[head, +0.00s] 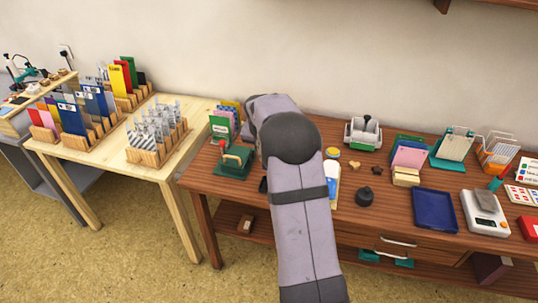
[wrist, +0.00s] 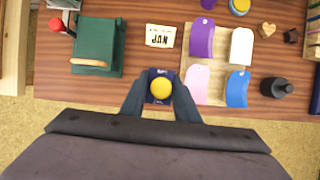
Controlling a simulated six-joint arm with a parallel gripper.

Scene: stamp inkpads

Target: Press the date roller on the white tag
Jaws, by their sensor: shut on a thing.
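In the wrist view my gripper (wrist: 160,97) is shut on a dark navy piece with a round yellow top (wrist: 160,90), seemingly the date roller. It is near the table's front edge. The white tag (wrist: 241,46) lies up and to the right of it, apart from it, at the back right of a group of tags on a tan board (wrist: 217,70). A purple tag (wrist: 201,40), a pink tag (wrist: 197,84) and a blue tag (wrist: 237,88) lie around it. In the head view my arm hides the gripper and the held piece; the white tag (head: 332,168) shows just right of the arm.
A green press-like device (wrist: 97,45) stands to the left. A printed card (wrist: 160,36) lies beyond my gripper. A black knobbed piece (wrist: 275,88) stands right of the blue tag. A blue tray (head: 435,209) and a scale (head: 484,213) are farther right.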

